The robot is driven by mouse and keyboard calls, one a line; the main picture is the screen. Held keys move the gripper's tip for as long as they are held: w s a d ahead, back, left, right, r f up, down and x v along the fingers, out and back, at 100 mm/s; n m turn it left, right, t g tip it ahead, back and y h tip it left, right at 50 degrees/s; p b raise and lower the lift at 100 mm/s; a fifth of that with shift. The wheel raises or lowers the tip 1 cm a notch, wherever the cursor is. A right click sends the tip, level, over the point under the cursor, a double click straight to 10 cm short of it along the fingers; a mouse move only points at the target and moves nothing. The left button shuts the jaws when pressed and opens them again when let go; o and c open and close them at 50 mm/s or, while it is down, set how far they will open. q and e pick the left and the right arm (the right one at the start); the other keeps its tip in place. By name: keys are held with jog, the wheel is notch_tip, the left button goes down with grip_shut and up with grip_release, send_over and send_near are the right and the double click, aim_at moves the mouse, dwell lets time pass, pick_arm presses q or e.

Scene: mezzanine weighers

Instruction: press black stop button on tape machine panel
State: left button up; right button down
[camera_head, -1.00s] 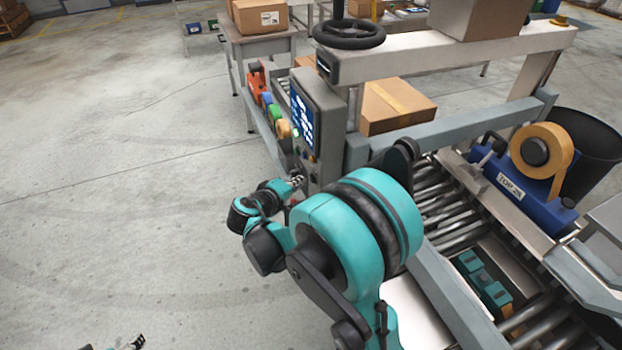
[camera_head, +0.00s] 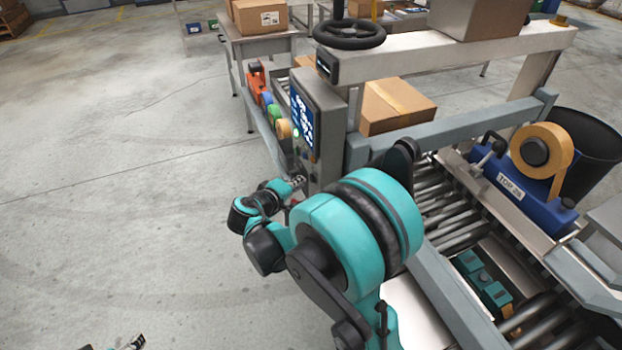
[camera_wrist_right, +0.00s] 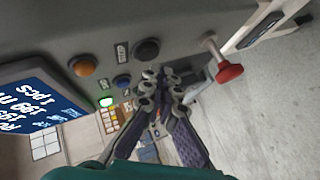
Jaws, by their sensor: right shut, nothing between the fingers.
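The tape machine's control panel (camera_head: 325,125) stands upright at the middle of the head view. In the right wrist view, the round black button (camera_wrist_right: 147,49) is on the grey panel face (camera_wrist_right: 185,28), beside a small label. My right gripper (camera_wrist_right: 163,82) is shut and empty, with its fingertips close to the black button. Whether they touch it cannot be told. In the head view, my right gripper (camera_head: 298,182) is at the panel's lower part, and the black button cannot be made out there. Only a tip of my left gripper (camera_head: 136,342) shows at the bottom edge.
The lit screen (camera_wrist_right: 40,100) is at left. A roller conveyor (camera_head: 440,195) lies right of the panel; open floor lies left.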

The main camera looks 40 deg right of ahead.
dwell(0.4)
jog(key=shift+s+d, duration=0.1)
jog(key=shift+d, duration=0.35)
jog(key=shift+s+d, duration=0.1)
jog(key=shift+d, duration=0.3)
dwell(0.6)
jog(key=shift+a, duration=0.15)
jog(key=shift+w+a, duration=0.2)
jog(key=shift+a, duration=0.5)
jog(key=a, duration=0.2)
jog(key=w+a, duration=0.1)
jog(key=a, duration=0.2)
jog(key=shift+w+b, duration=0.1)
jog(key=shift+b, duration=0.25)
dwell(0.7)
